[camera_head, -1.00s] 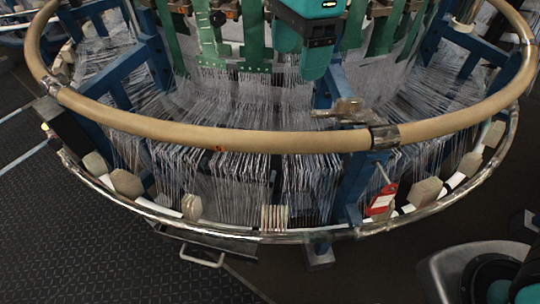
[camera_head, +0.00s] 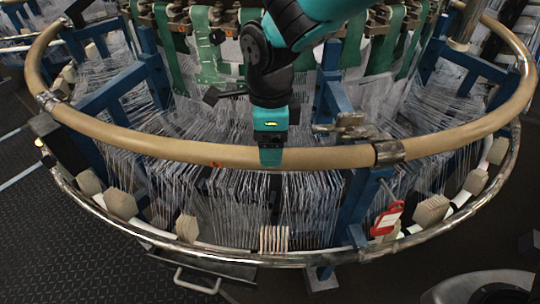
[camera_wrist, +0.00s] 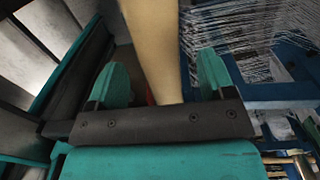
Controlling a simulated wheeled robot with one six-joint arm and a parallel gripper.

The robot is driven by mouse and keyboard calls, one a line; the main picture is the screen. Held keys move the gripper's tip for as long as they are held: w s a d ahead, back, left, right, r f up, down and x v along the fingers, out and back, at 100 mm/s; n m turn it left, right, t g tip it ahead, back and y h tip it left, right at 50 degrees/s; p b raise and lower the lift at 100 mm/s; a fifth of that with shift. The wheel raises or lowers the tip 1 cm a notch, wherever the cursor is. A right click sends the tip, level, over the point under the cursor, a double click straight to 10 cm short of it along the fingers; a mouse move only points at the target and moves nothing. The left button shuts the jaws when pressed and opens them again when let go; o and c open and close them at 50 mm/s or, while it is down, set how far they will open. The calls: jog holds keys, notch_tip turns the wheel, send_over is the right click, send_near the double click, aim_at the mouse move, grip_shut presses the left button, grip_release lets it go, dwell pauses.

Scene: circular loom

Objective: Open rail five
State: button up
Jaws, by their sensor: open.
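The tan rail (camera_head: 190,150) is a thick curved tube running round the front of the loom. A metal clamp (camera_head: 388,152) sits on it at the right, and another clamp (camera_head: 48,101) at the left. A small orange mark shows on the tube left of my gripper. My gripper (camera_head: 271,157) is at the front middle of the rail, pointing down. In the wrist view, the rail (camera_wrist: 153,40) passes between the two teal fingers of my open gripper (camera_wrist: 161,78). The fingers stand apart, with gaps at both sides of the tube. I cannot read any rail number.
Behind and below the rail hang many white threads (camera_head: 215,195) and blue frame posts (camera_head: 362,195). A brass-coloured fitting (camera_head: 350,128) sits behind the rail. Dark floor lies in front.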

jog(key=shift+s+f, duration=0.1)
jog(key=shift+f, duration=2)
